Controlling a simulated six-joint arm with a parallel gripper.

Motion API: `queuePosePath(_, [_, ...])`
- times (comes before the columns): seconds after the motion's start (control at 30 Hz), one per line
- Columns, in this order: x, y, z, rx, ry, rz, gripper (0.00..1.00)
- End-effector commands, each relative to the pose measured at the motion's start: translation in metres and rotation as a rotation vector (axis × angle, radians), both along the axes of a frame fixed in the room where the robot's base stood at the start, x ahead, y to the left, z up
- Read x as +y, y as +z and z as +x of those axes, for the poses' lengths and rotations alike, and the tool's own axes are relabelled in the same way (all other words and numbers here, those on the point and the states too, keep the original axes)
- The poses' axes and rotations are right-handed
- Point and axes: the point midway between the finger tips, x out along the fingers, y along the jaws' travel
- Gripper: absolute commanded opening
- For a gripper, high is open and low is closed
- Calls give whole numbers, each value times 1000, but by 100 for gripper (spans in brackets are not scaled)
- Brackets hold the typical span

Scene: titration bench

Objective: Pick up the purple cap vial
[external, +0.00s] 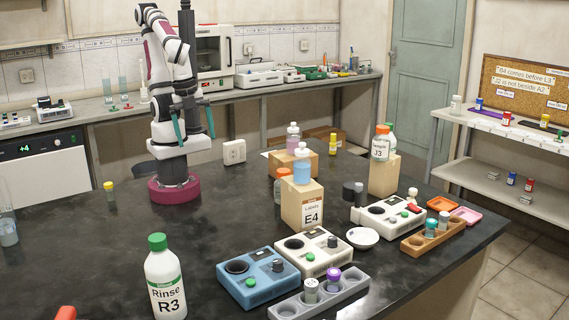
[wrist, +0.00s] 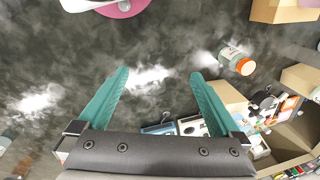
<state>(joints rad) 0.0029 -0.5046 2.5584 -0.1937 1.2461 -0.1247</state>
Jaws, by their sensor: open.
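A vial with a purple cap (external: 333,276) stands upright in the grey rack (external: 290,312) at the front of the dark bench in the external view. A grey-capped vial (external: 311,288) stands beside it on the left. My gripper (external: 197,139) is high above the back left of the bench, far from that vial. In the wrist view my gripper (wrist: 158,73) has its teal fingers spread wide with nothing between them. I cannot make out the purple-capped vial in the wrist view.
A green-capped Rinse R3 bottle (external: 165,280) stands at the front. Blue (external: 233,289) and white (external: 293,245) devices lie behind the rack. The cardboard E4 block (external: 290,208) carries a bottle. An orange-capped bottle (wrist: 236,61) shows in the wrist view. The bench's middle left is mostly clear.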

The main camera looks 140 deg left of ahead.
Motion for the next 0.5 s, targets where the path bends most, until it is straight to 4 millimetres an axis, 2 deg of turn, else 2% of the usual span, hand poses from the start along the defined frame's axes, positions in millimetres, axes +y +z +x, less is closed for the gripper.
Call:
queuePosePath(0.07, [3, 6, -16, 54, -130, 20, 100])
queuePosePath(0.17, [5, 8, -23, 82, -186, 27, 100])
queuePosePath(0.3, [5, 8, -22, 83, -185, 27, 77])
queuePosePath(0.37, [5, 8, -22, 83, -185, 27, 72])
queuePosePath(0.5, [5, 8, -22, 82, -183, 28, 72])
